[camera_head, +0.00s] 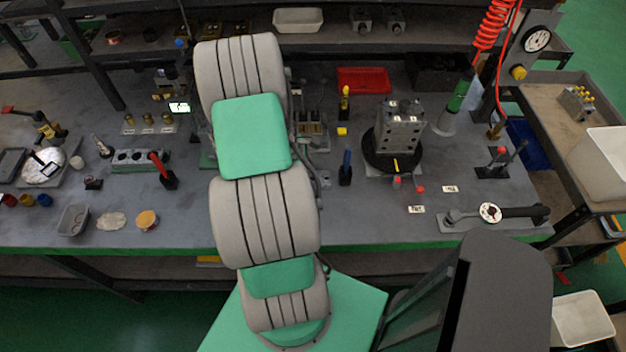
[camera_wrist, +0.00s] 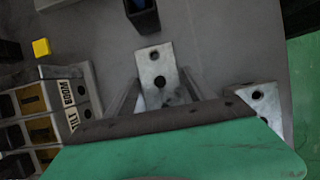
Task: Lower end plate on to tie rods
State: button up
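In the wrist view, a bright metal end plate (camera_wrist: 154,62) with round holes shows between and beyond my two fingers. My gripper (camera_wrist: 160,80) appears shut on it, a finger close along each side; the exact contact is hard to see. A similar holed metal piece (camera_wrist: 262,97) sticks out at the right; whether it is the same part is unclear. My green wrist housing hides the middle. The stack (camera_head: 312,125) shows beside my arm in the head view, where my arm hides my gripper. I cannot make out the tie rods.
A blue-handled tool stands in a black holder (camera_head: 346,175), near a yellow cube (camera_head: 342,131). A metal block on a black turntable (camera_head: 384,160), a red tray (camera_head: 363,80) and a torque wrench (camera_head: 515,211) lie to the right.

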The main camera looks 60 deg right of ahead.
grip_shut()
dwell(0.5)
